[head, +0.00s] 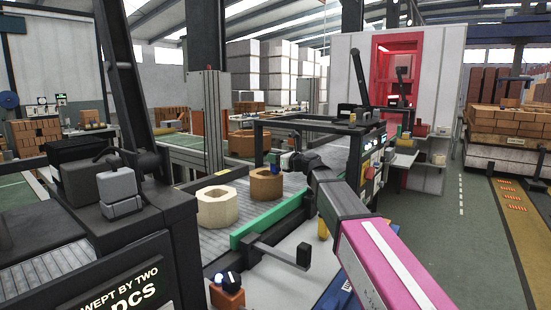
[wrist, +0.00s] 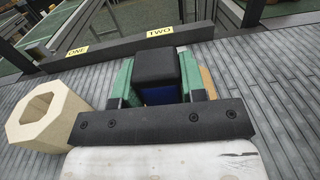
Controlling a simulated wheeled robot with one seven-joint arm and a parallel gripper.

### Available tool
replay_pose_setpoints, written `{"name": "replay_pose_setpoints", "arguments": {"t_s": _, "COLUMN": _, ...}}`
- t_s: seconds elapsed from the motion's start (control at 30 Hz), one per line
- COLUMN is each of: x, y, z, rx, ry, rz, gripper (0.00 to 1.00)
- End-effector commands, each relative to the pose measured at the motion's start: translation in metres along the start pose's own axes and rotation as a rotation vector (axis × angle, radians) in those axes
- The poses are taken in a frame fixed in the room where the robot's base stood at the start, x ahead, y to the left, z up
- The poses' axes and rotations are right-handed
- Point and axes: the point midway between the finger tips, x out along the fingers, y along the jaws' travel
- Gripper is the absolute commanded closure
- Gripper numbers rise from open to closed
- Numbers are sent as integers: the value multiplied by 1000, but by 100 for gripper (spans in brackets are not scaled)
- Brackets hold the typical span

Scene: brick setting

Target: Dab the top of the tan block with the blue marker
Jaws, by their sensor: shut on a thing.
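The tan block (head: 265,186), a ring-like piece with an opening in its top, stands on the grey slatted conveyor. In the wrist view only a sliver of the tan block (wrist: 207,83) shows beside the right finger; the rest is hidden behind my gripper. My gripper (head: 289,161) is shut on the blue marker, above and slightly right of the tan block in the head view. In the wrist view the green fingers of my gripper (wrist: 158,85) flank the marker (wrist: 158,68), which shows a black end and a blue body. I cannot tell whether the marker touches the block.
A cream eight-sided block (head: 217,206) with a hole stands beside the tan one; it also shows in the wrist view (wrist: 42,115). A dark bar (wrist: 120,48) labelled ONE and TWO crosses behind. A green rail (head: 268,226) edges the conveyor, and a black frame (head: 310,124) stands behind.

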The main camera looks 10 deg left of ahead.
Motion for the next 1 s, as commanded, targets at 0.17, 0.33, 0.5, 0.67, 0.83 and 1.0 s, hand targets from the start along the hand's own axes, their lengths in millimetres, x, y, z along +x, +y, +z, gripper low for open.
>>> {"name": "replay_pose_setpoints", "arguments": {"t_s": 0.17, "x": 0, "y": 0, "z": -2, "rx": 0, "ry": 0, "rz": 0, "gripper": 77}}
{"name": "replay_pose_setpoints", "arguments": {"t_s": 0.33, "x": 0, "y": 0, "z": -4, "rx": 0, "ry": -1, "rz": 0, "gripper": 77}}
{"name": "replay_pose_setpoints", "arguments": {"t_s": 0.5, "x": 0, "y": 0, "z": -5, "rx": 1, "ry": -1, "rz": 0, "gripper": 77}}
{"name": "replay_pose_setpoints", "arguments": {"t_s": 0.67, "x": 0, "y": 0, "z": -7, "rx": 1, "ry": -1, "rz": 0, "gripper": 77}}
{"name": "replay_pose_setpoints", "arguments": {"t_s": 0.83, "x": 0, "y": 0, "z": -7, "rx": 1, "ry": 0, "rz": 0, "gripper": 77}}
{"name": "replay_pose_setpoints", "arguments": {"t_s": 1.0, "x": 0, "y": 0, "z": -7, "rx": 0, "ry": 0, "rz": 0, "gripper": 77}}
